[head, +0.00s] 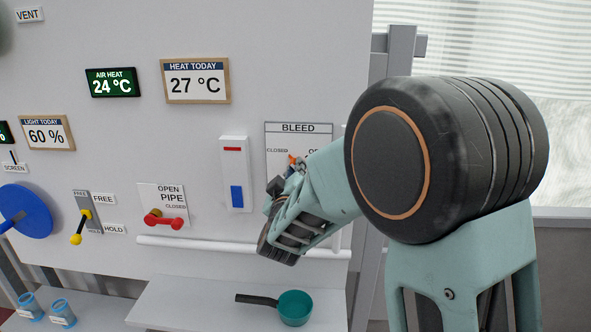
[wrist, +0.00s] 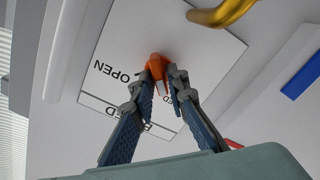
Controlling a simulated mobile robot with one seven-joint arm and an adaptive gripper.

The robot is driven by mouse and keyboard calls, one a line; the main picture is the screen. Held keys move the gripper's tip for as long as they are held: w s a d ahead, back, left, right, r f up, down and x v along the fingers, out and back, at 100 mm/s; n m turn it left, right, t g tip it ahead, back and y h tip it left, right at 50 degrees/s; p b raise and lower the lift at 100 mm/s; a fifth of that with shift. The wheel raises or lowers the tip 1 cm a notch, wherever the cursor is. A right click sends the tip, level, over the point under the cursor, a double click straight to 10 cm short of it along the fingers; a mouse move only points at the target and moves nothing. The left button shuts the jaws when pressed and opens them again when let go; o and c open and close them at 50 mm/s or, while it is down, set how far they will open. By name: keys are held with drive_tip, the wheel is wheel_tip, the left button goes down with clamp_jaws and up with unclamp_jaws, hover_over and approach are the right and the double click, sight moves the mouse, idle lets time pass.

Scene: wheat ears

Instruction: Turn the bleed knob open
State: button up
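The orange bleed knob (wrist: 157,65) is on a white panel marked BLEED, which reads upside down in the wrist view with OPEN at left. In the head view the panel (head: 298,129) is at middle right, and the knob (head: 292,160) shows only in part beside my gripper. My gripper (wrist: 161,75) has its two blue-padded fingers drawn in, one on each side of the knob, with a narrow gap filled by it. The fingers look closed on the knob. CLOSED is partly hidden, and the knob's exact setting cannot be told.
A yellow curved bar (wrist: 222,13) is close to the panel in the wrist view. A slider with a blue block (head: 237,196) is left of the panel. A white pipe (head: 200,244) runs below. A teal pan (head: 294,307) sits on the shelf.

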clamp_jaws()
drive_tip(key=shift+f+m+b, duration=0.15)
drive_tip(key=shift+m+b, duration=0.15)
drive_tip(key=shift+b, duration=0.35)
drive_tip(key=shift+d+m+b, duration=0.15)
drive_tip(key=shift+m+b, duration=4.1)
drive_tip(key=shift+m, duration=0.1)
drive_tip(key=shift+d+m+b, duration=0.15)
drive_tip(key=shift+m+b, duration=4.1)
drive_tip(key=shift+m, duration=0.1)
